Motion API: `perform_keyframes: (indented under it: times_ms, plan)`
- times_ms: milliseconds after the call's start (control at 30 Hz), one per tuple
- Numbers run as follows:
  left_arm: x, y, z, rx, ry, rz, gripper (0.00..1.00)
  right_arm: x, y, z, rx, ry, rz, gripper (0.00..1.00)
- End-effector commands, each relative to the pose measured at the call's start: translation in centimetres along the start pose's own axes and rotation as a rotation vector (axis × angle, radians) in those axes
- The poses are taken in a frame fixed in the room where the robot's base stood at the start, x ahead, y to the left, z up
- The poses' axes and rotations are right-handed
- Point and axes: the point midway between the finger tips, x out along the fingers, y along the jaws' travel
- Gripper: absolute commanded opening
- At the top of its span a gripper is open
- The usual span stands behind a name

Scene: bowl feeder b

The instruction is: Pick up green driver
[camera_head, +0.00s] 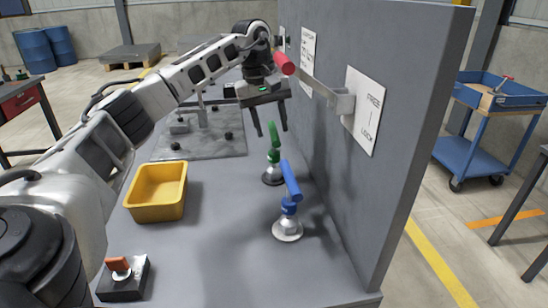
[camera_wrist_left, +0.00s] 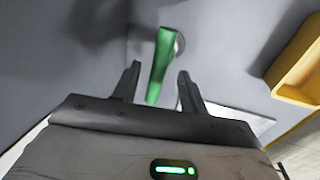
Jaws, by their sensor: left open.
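The green driver (camera_head: 274,148) stands upright on a round metallic base (camera_head: 273,177) on the grey table, close to the grey upright panel. My left gripper (camera_head: 270,133) is open and empty just above it, with its fingers pointing down. In the left wrist view the green handle (camera_wrist_left: 159,65) shows between the two open fingertips (camera_wrist_left: 160,72), with a gap on either side. I cannot tell how far below the fingertips the handle is. My right gripper is not in view.
A blue driver (camera_head: 290,182) on a similar base stands nearer me. A yellow bin (camera_head: 157,192) is to the left, also seen in the left wrist view (camera_wrist_left: 296,68). A lever with a red knob (camera_head: 284,64) projects from the panel (camera_head: 400,95) beside my wrist.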

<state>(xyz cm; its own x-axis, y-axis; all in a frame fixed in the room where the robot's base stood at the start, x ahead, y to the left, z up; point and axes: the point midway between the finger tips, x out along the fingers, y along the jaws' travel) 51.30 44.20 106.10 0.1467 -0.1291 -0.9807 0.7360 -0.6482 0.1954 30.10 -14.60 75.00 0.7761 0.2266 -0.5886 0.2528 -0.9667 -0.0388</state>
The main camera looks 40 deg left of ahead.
Motion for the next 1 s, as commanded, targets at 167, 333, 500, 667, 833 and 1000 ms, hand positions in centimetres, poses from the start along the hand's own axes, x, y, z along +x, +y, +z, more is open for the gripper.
perform_keyframes:
  times_ms: [167,333,500,667,833,1000]
  plan:
    - [2.5,0.0,0.3,-0.001,-0.002,-0.003,0.43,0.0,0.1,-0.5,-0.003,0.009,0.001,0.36]
    - [3.1,0.0,0.3,0.0,0.001,0.0,0.43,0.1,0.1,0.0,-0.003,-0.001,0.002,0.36]
    - [3.1,0.0,0.3,0.0,0.001,0.0,0.34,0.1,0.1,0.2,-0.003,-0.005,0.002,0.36]
    - [3.1,0.0,0.3,0.0,0.0,0.0,0.0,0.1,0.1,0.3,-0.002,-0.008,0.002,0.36]
    - [2.9,0.1,0.3,0.0,0.002,0.003,0.0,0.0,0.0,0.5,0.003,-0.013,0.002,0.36]
    - [3.0,0.1,0.3,0.001,0.001,0.003,0.0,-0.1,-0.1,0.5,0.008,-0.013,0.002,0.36]
